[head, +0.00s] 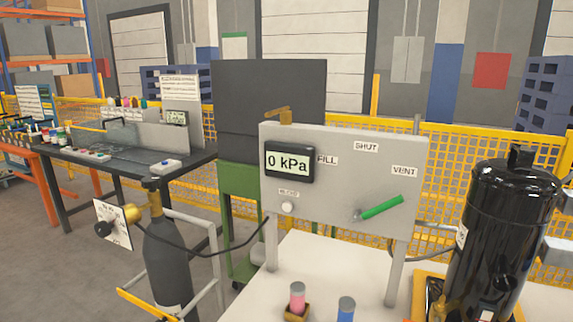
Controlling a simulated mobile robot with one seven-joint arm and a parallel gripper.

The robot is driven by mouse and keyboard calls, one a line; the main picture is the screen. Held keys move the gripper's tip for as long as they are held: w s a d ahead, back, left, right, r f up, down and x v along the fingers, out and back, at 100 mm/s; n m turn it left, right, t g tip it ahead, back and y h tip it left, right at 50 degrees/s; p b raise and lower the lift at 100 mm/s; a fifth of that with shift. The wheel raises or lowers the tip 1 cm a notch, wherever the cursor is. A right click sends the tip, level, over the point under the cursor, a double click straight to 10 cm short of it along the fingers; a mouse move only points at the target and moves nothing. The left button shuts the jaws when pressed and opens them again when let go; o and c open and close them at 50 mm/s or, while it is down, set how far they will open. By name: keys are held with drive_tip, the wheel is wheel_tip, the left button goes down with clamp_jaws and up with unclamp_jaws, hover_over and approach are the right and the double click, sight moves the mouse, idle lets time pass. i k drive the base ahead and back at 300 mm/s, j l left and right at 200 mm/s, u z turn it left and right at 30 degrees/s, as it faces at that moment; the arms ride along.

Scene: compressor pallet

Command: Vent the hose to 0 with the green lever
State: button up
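The green lever (382,207) sits on the lower right of the grey panel (345,185) in the head view. It points up and to the right from its pivot, toward the side of the VENT label (404,170). The display (289,161) at the panel's upper left reads 0 kPa. FILL and SHUT labels stand left of and above the VENT label. A dark hose (195,252) runs from the grey cylinder's valve to the panel's left side. My gripper is not in view.
A black compressor tank (497,225) stands right of the panel. A pink-topped vial (297,298) and a blue one (346,309) stand in front on the pale tabletop (345,262). The grey cylinder (169,262) stands left. Yellow fencing runs behind.

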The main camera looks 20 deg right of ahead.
sight(359, 216)
drive_tip(key=k+z, duration=0.15)
drive_tip(key=z, duration=0.2)
drive_tip(key=k+z, duration=0.15)
drive_tip(key=z, duration=0.2)
drive_tip(key=k+z, duration=0.15)
drive_tip(key=z, duration=0.2)
